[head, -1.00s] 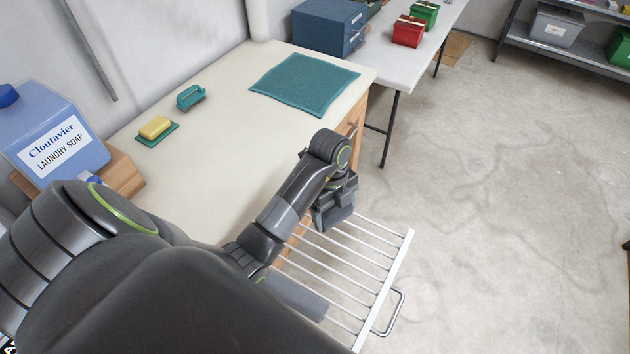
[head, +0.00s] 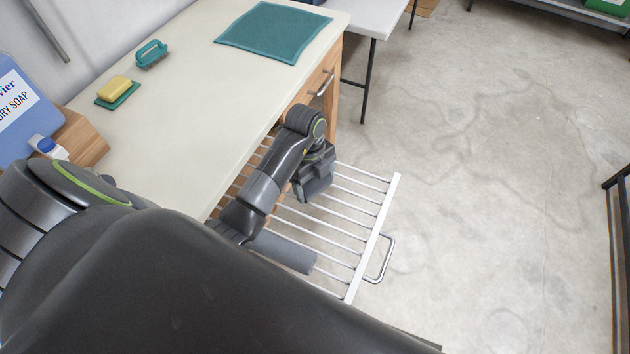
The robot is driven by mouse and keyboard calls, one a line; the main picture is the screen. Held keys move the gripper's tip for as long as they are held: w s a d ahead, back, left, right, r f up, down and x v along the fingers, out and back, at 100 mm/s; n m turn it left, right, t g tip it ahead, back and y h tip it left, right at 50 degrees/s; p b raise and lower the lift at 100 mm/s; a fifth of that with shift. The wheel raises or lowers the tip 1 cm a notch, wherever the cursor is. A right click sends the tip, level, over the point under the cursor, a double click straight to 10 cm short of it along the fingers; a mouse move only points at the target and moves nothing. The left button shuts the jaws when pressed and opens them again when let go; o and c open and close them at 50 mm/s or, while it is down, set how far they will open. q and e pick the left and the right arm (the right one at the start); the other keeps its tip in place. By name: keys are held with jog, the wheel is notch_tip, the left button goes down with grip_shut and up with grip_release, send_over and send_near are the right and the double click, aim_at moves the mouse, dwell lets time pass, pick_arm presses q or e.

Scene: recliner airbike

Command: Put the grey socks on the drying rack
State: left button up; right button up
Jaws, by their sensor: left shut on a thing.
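The drying rack (head: 371,240) is a white frame of parallel bars, pulled out from under the worktop, with a metal handle on its outer rail. My left gripper (head: 316,190) points down over the rack's bars, inward of the outer rail. It is shut, and a dark grey piece shows at its jaws, apparently a grey sock; its outline is hard to separate from the gripper. A lighter grey, elongated piece (head: 288,251) shows over the nearer bars, partly behind my forearm; it looks like a grey sock, but I cannot be certain. My right gripper is out of view.
The cream worktop (head: 185,120) holds a teal cloth (head: 272,32), a teal brush (head: 151,53) and yellow soap (head: 115,89) on a green dish. A blue laundry soap container (head: 20,110) stands at left. The floor (head: 480,200) right of the rack is clear.

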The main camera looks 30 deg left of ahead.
pick_arm(q)
jog(key=shift+f, duration=0.1)
jog(key=o, duration=0.5)
jog(key=shift+f, duration=0.1)
jog(key=o, duration=0.4)
